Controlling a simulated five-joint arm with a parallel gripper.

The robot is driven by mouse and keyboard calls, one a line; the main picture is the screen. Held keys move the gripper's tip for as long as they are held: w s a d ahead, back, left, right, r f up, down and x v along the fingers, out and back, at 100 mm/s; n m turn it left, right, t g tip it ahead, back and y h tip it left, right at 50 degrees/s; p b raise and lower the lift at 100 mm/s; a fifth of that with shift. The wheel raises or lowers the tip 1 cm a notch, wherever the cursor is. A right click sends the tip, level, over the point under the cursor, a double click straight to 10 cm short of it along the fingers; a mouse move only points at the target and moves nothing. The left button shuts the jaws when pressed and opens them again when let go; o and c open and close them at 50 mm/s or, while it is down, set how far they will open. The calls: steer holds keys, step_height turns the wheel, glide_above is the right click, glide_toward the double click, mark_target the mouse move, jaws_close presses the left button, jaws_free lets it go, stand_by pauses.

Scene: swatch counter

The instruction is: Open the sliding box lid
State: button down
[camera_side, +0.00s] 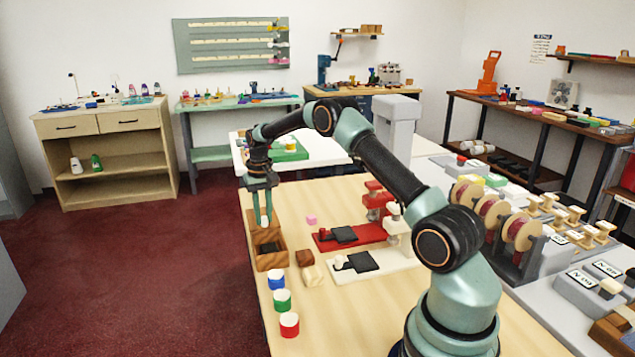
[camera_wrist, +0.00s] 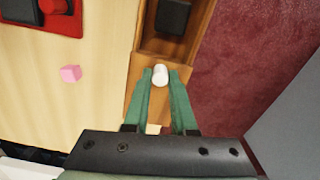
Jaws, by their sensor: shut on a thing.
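The wooden box (camera_side: 272,262) stands at the left edge of the table in the side view. Its near part is uncovered, and a dark block (camera_wrist: 173,16) shows inside it in the wrist view. The lighter wooden lid (camera_wrist: 138,82) lies at the end under my gripper. My gripper (camera_side: 263,213) points down from above, its green fingers shut on the lid's white knob (camera_wrist: 160,76). The knob sits between the fingertips in the wrist view. The fingers and wrist hide part of the lid.
Blue, green and red white-topped pots (camera_side: 281,299) stand in front of the box. Two small wooden blocks (camera_side: 305,258) lie right of it. A red stamping stand (camera_side: 350,236) and a white one (camera_side: 372,266) are farther right. A pink cube (camera_side: 311,219) lies on clear tabletop.

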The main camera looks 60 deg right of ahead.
steer(key=c, duration=0.7)
jaws_free()
steer(key=shift+r, duration=0.15)
step_height(320, 180, up, 12)
